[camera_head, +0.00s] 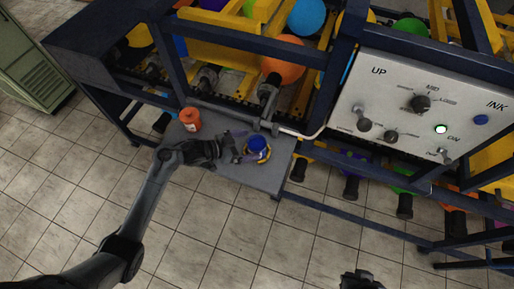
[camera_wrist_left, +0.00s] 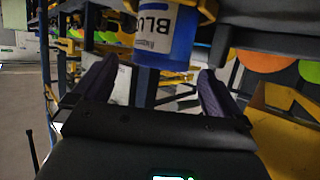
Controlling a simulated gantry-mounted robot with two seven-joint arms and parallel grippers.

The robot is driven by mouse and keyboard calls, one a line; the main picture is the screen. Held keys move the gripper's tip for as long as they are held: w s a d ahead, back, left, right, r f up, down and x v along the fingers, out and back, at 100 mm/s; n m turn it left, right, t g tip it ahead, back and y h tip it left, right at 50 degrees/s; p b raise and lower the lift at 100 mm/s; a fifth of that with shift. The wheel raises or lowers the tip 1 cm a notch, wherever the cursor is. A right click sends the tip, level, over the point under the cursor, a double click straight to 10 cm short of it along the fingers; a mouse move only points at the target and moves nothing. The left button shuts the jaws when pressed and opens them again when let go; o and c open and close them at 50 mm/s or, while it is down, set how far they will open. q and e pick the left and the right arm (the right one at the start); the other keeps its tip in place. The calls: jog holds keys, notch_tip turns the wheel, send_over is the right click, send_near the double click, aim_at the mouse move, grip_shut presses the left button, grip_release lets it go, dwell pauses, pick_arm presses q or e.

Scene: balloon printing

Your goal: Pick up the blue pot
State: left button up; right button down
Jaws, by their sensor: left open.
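The blue pot (camera_head: 259,147) stands near the right end of the small grey shelf, with yellow parts at its edge. In the left wrist view the blue pot (camera_wrist_left: 165,45) has a white label with upside-down lettering and sits ahead, between the lines of the two fingers. My left gripper (camera_head: 241,147) is open and empty, just left of the pot, its fingers (camera_wrist_left: 155,82) pointing toward it. The pot's far side is hidden. A dark part of my right gripper (camera_head: 361,281) shows at the bottom edge; its fingers are not clear.
An orange pot (camera_head: 190,120) stands on the left of the grey shelf (camera_head: 262,180). Behind is a dark blue frame (camera_head: 240,42) with balloons and yellow parts. A control panel (camera_head: 425,105) is at right. The tiled floor in front is clear.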

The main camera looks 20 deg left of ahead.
aim_at(265, 142)
pick_arm(q)
jog(key=shift+p+x, duration=0.35)
jog(key=shift+x, duration=2.85)
jog(key=shift+a, duration=0.1)
jog(key=shift+c, duration=0.2)
jog(key=c, duration=1.1)
